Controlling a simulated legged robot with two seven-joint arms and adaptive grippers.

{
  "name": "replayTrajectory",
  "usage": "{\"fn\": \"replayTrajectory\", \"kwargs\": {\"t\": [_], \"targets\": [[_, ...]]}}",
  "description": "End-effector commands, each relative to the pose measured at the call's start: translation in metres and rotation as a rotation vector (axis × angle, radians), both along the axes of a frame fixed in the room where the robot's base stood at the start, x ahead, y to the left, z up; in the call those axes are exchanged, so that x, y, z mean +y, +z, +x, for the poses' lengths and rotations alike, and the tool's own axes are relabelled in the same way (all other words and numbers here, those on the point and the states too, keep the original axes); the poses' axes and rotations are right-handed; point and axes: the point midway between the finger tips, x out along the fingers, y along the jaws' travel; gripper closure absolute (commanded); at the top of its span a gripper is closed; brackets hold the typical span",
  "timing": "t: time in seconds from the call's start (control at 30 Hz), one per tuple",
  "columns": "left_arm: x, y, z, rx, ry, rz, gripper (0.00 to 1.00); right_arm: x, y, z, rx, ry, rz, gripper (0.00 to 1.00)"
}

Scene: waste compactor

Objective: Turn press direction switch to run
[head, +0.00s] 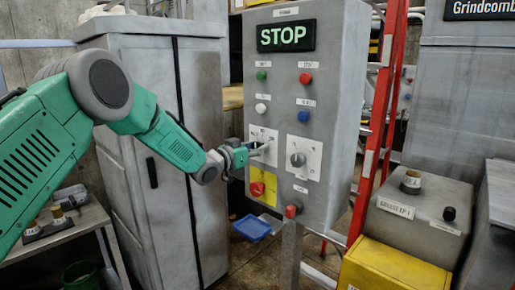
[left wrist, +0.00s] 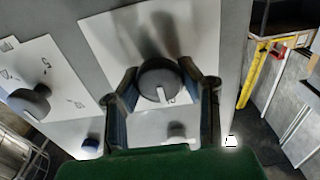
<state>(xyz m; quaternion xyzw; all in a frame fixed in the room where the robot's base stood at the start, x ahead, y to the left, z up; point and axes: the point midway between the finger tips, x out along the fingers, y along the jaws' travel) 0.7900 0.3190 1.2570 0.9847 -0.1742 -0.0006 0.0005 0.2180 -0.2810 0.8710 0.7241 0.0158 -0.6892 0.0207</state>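A grey control box (head: 325,110) with a lit green STOP display (head: 286,37) stands in the middle of the head view. It carries two rotary switches on white plates. The right one (head: 298,160) is clear. The left one is mostly hidden behind my left gripper (head: 252,150). In the left wrist view my left gripper (left wrist: 160,78) is open, with one finger on each side of a round dark switch knob (left wrist: 158,82) with a white mark. I cannot tell whether the fingers touch it. The other knob (left wrist: 30,102) is at the left there. My right gripper is not in view.
The box also has several push buttons, a red emergency stop (head: 257,188) on yellow below the left switch, and a red knob (head: 291,211) at its bottom. A red ladder (head: 378,115) stands close on the right. A grey cabinet (head: 145,160) stands behind my arm.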

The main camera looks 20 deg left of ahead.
Motion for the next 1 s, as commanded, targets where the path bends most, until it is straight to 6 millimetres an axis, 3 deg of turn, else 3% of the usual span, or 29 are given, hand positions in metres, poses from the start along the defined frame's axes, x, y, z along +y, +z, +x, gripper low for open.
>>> {"fn": "replayTrajectory", "kwargs": {"t": [0.47, 1.0], "targets": [[0.001, -0.001, 0.0, -0.03, 0.003, 0.075, 0.96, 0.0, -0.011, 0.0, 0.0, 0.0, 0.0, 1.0], [-0.001, -0.002, -0.001, -0.186, 0.002, 0.497, 0.96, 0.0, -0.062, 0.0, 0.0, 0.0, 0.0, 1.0]]}}
